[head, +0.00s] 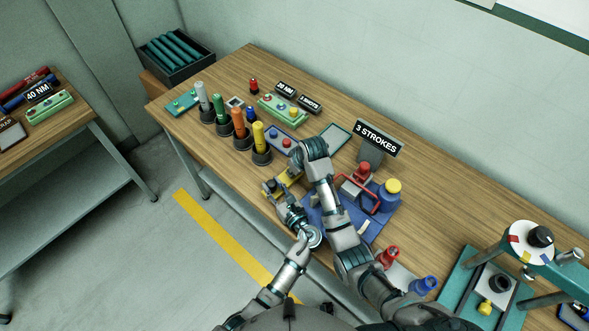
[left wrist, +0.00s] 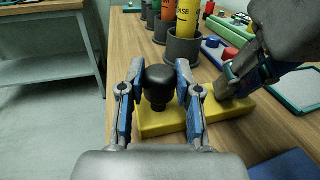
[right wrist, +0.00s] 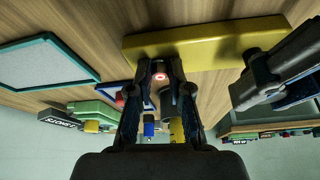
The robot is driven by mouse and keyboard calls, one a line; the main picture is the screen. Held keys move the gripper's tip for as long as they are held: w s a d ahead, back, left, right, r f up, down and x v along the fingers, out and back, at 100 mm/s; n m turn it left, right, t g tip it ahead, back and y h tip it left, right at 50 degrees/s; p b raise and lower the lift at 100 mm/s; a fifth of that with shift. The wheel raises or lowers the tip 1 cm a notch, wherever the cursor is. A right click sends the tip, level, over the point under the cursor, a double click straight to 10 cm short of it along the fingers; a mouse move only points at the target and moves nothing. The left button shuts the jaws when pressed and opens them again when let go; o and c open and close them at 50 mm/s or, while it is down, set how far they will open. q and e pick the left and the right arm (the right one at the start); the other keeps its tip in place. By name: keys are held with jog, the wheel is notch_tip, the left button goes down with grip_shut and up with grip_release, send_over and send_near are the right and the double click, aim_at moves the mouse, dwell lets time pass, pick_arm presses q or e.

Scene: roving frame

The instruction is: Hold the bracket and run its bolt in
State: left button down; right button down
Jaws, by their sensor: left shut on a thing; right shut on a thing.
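The yellow bracket (left wrist: 162,121) lies flat near the front edge of the wooden table; it also shows in the right wrist view (right wrist: 200,46). A black knob (left wrist: 160,84) stands up from its near end. My left gripper (left wrist: 157,92) has its fingers on both sides of this knob and is shut on it. My right gripper (right wrist: 162,80) comes down over the bracket's other end, shut on a small part with a red-lit ring (right wrist: 160,76). This seems to be the bolt; the fingers mostly hide it. In the head view my arms partly cover the bracket (head: 289,181).
Cups with coloured cylinders (head: 239,122) stand beyond the bracket. A press-like fixture (head: 533,242) stands at right.

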jog(key=m, duration=0.1)
jog(key=m+h, duration=0.1)
jog(key=m, duration=0.1)
jog(key=m+h, duration=0.1)
jog(key=m, duration=0.1)
jog(key=shift+a+t, duration=0.3)
jog(key=shift+t, duration=0.1)
jog(key=shift+m, duration=0.4)
jog(key=c, duration=1.1)
grip_release()
jog(key=shift+v, duration=3.75)
jog(key=shift+s, duration=0.1)
